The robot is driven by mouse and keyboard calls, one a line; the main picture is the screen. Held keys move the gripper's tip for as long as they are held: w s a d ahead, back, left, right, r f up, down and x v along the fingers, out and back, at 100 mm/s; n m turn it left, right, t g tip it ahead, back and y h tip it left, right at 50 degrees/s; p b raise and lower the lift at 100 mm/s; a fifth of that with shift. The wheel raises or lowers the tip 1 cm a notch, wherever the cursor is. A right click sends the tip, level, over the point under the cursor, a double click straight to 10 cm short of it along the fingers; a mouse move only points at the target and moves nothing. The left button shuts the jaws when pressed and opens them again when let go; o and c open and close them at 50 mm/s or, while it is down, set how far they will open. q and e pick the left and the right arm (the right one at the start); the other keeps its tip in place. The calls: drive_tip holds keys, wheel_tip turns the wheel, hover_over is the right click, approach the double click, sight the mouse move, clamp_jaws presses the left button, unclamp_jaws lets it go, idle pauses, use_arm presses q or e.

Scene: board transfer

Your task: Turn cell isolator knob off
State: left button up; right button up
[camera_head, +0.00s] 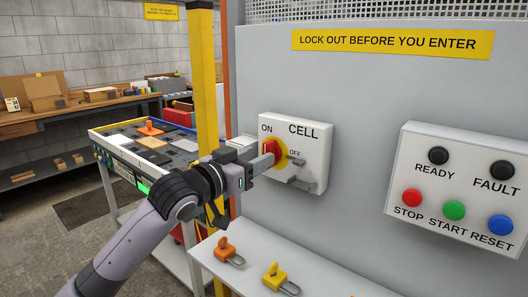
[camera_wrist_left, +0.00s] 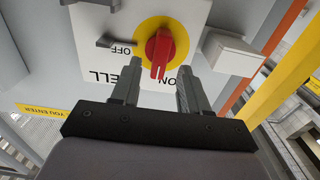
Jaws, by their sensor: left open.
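The cell isolator box (camera_head: 310,166) is white, marked ON, OFF and CELL, and fixed to the grey cabinet wall. Its red knob (camera_head: 271,151) sits on a yellow disc. In the left wrist view the red knob (camera_wrist_left: 159,54) has its handle pointing toward the ON label, and the disc (camera_wrist_left: 178,33) shows around it. My left gripper (camera_head: 268,163) is at the knob from the left and partly covers it. In the left wrist view the gripper (camera_wrist_left: 156,85) is open, one finger on each side of the knob handle's end, with gaps visible. My right gripper is not in view.
A grey hasp (camera_head: 299,183) sticks out at the box's lower part. A shelf (camera_head: 235,247) below holds an orange padlock (camera_head: 227,250) and a yellow padlock (camera_head: 277,278). A button panel (camera_head: 460,186) is to the right. A yellow post (camera_head: 203,75) stands behind my left arm.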

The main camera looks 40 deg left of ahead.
use_arm(q)
drive_tip(key=shift+w+d+p, duration=0.15)
drive_tip(key=shift+w+p, duration=0.15)
drive_tip(key=shift+w, duration=1.3)
clamp_jaws()
